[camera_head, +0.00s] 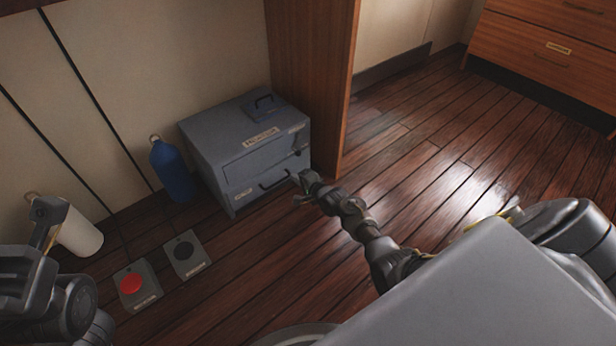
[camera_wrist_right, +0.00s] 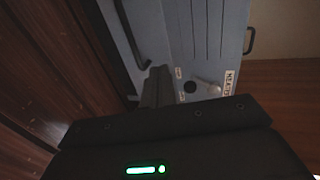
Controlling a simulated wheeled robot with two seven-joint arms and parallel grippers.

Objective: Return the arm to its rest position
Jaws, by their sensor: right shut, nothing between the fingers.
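My right gripper (camera_head: 302,188) reaches out low over the floor, close to the front of the grey-blue metal cabinet (camera_head: 215,147), near its lower handle (camera_head: 275,182). Its fingers are shut with nothing between them. In the right wrist view the shut fingers (camera_wrist_right: 158,85) point at the cabinet (camera_wrist_right: 205,40), with a small knob (camera_wrist_right: 208,86) and a label beside them. I cannot tell whether the fingers touch the cabinet. My left arm shows at the lower left of the head view, but its fingers are not clearly visible.
A blue bottle (camera_head: 171,170) and a white cylinder (camera_head: 78,234) stand by the wall. A red-button plate (camera_head: 145,299) and a black-button plate (camera_head: 184,268) lie on the floor. The floor (camera_head: 440,150) to the right is clear.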

